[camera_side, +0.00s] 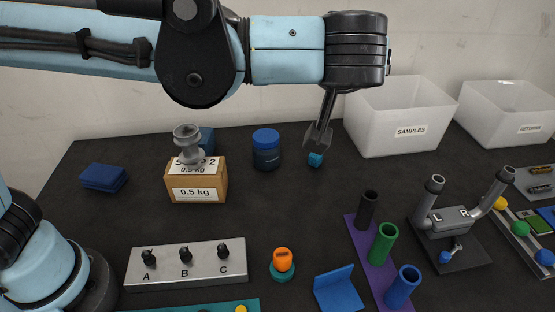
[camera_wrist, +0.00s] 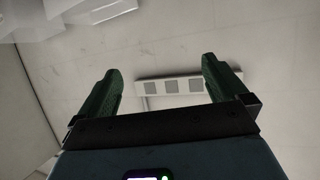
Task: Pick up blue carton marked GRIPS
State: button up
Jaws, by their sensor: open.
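No marking GRIPS is readable in either view, so I cannot tell for certain which thing is the carton. A blue box-like thing (camera_side: 207,140) stands behind the cardboard box, mostly hidden by it. A small blue cube (camera_side: 316,159) shows just below my gripper (camera_side: 318,143) in the side view; I cannot tell whether they touch. My gripper hangs at the back of the table, right of the blue jar. In the wrist view my gripper (camera_wrist: 161,66) has its two dark green fingers spread wide with nothing between them.
A cardboard box (camera_side: 197,194) marked 0.5 kg bears a grey metal piece (camera_side: 187,145). A blue jar (camera_side: 266,150) and dark blue folded thing (camera_side: 104,177) stand nearby. White bins (camera_side: 399,118) are at back right. Upright tubes (camera_side: 383,243) stand front right. The middle table is clear.

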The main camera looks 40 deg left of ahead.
jog(key=a+f+n+g+h, duration=0.35)
jog(key=a+n+g, duration=0.25)
jog(key=a, duration=0.7)
jog(key=a+f+n+g+h, duration=0.3)
jog(key=a+f+n+g, duration=0.3)
jog(key=a, duration=0.6)
jog(key=s+a+r+n+t+h, duration=0.2)
jog(key=a+r+n+t+h, duration=0.3)
jog(key=a, duration=0.4)
jog(key=s+a+r+n+t+h, duration=0.25)
jog(key=a+r+h, duration=0.25)
jog(key=a+r, duration=0.3)
send_near(212, 142)
jog(key=x, duration=0.3)
jog(key=shift+w+m+g, duration=0.25)
jog(key=shift+s+d+x, duration=0.1)
jog(key=shift+x, duration=1.3)
jog(key=shift+s+d+x, duration=0.1)
jog(key=shift+x, duration=1.35)
